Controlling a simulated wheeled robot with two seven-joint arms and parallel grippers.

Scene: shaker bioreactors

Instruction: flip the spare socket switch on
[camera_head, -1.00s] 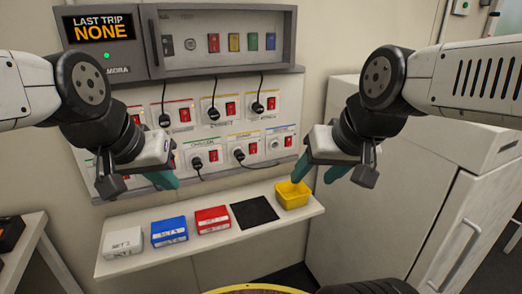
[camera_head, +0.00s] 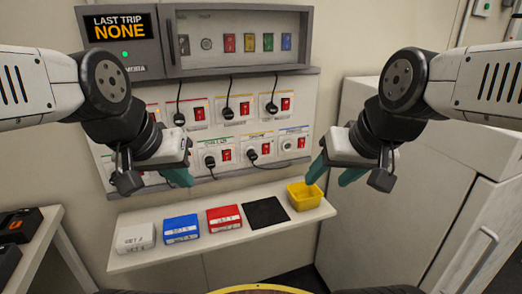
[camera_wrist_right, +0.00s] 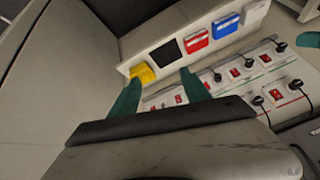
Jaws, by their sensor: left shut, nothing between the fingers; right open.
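A wall panel holds two rows of labelled sockets with red rocker switches. The socket without a plug (camera_head: 287,145), at the lower row's right end, looks like the spare one. Its red switch (camera_head: 301,143) is small, and I cannot tell its position. My left gripper (camera_head: 178,177) is shut and empty, in front of the panel's lower left part, hiding some sockets there. My right gripper (camera_head: 334,172) is open and empty, right of the spare socket and apart from it. In the right wrist view its teal fingers (camera_wrist_right: 160,94) are spread, with the panel beyond.
A shelf (camera_head: 128,262) below the panel carries white (camera_head: 135,237), blue (camera_head: 181,229) and red (camera_head: 224,217) boxes, a black mat (camera_head: 264,212) and a yellow bin (camera_head: 305,195). Black cables hang from the grey cabinet (camera_head: 240,72). A white cabinet (camera_head: 400,220) stands at right.

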